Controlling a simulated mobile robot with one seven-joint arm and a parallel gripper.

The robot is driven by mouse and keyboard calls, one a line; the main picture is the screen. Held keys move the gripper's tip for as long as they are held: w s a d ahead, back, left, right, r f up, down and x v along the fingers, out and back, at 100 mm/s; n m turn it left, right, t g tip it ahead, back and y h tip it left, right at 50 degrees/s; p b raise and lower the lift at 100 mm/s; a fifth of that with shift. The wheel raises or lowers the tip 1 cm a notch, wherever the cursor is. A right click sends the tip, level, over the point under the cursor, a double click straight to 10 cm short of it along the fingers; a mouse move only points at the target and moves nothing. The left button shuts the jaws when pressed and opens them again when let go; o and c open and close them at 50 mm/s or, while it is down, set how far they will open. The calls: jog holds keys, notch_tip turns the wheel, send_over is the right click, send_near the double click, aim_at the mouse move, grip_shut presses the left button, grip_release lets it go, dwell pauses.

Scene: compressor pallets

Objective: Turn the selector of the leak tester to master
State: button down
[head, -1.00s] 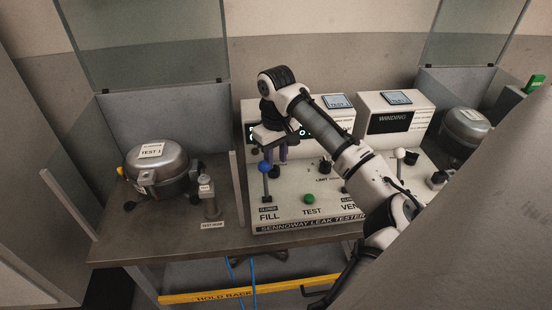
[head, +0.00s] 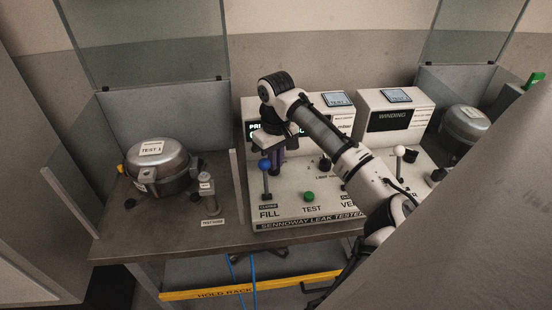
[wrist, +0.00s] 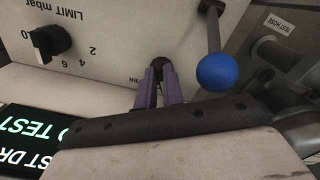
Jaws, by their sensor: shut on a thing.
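The leak tester (head: 288,211) is a cream box with a sloped panel on the bench, in the middle of the head view. Its selector is a small black knob (wrist: 157,63) on the panel, seen in the wrist view between my fingertips and partly hidden by them. A label ending in "ER" is beside it; the rest is covered, and I cannot tell where the knob points. My gripper (wrist: 158,75), with purple fingers, is shut on the knob. In the head view my gripper (head: 275,163) is at the panel, behind the blue-ball lever.
The blue-ball FILL lever (wrist: 217,71) stands close beside my fingers. A black LIMIT mbar knob (wrist: 46,44), a green TEST button (head: 309,197) and a white-ball lever (head: 399,151) are also on the panels. A compressor marked TEST 1 (head: 158,166) is at the left.

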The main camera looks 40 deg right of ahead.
jog(key=m+p, duration=0.2)
jog(key=m, duration=0.1)
jog(key=shift+a+r, duration=0.15)
jog(key=shift+a, duration=0.05)
jog(key=m+p, duration=0.3)
jog(key=p, duration=0.1)
jog(key=shift+w+a+r+m, duration=0.1)
jog(key=shift+m, duration=0.3)
jog(key=shift+f+m+p, duration=0.2)
jog(key=shift+m+p, duration=0.3)
jog(key=shift+m, duration=0.7)
jog(key=shift+w+m, duration=0.15)
jog(key=shift+m, duration=1.35)
jog(key=c, duration=1.5)
grip_release()
jog(key=shift+a, duration=0.1)
